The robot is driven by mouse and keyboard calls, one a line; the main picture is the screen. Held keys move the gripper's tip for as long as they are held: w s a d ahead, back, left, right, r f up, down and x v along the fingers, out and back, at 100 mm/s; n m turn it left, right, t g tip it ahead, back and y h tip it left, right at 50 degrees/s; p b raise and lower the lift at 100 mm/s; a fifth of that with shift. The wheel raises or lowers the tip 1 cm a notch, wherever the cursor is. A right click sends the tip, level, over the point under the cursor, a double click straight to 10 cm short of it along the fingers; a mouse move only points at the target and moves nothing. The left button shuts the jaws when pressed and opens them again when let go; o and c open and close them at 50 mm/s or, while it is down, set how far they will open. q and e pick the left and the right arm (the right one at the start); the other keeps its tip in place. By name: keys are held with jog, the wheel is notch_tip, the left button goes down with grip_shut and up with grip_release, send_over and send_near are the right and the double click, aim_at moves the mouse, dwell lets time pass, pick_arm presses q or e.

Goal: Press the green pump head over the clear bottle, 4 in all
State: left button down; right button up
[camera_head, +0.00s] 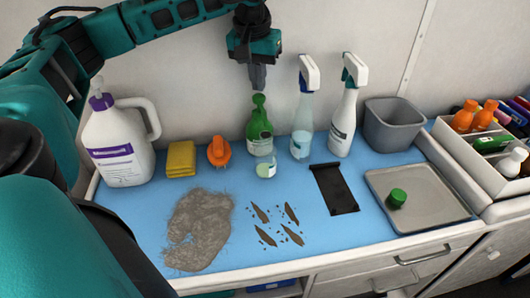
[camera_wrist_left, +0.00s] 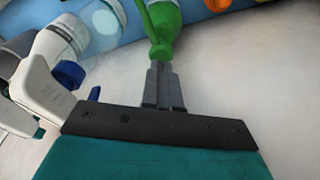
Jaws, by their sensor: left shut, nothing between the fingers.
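A small clear cup (camera_head: 265,168) stands just in front of the bottle. My right gripper is not in view.
Two spray bottles (camera_head: 302,129) (camera_head: 343,124) stand close right of the pump bottle. An orange item (camera_head: 219,152), yellow sponges (camera_head: 181,159) and a white jug (camera_head: 117,146) stand left. A grey bin (camera_head: 394,126) and tray (camera_head: 430,205) are right. Hair (camera_head: 200,230) and dark scraps lie in front.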

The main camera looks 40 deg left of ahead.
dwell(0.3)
pick_arm(q)
jog(key=shift+f+b, duration=0.4)
jog(key=shift+f, duration=0.2)
jog(key=shift+f+b, duration=0.4)
jog(key=shift+f, duration=0.4)
jog(key=shift+s, duration=0.1)
jog(key=shift+r+p, duration=1.3)
jog(key=shift+r, duration=0.15)
jog(key=shift+f, duration=0.1)
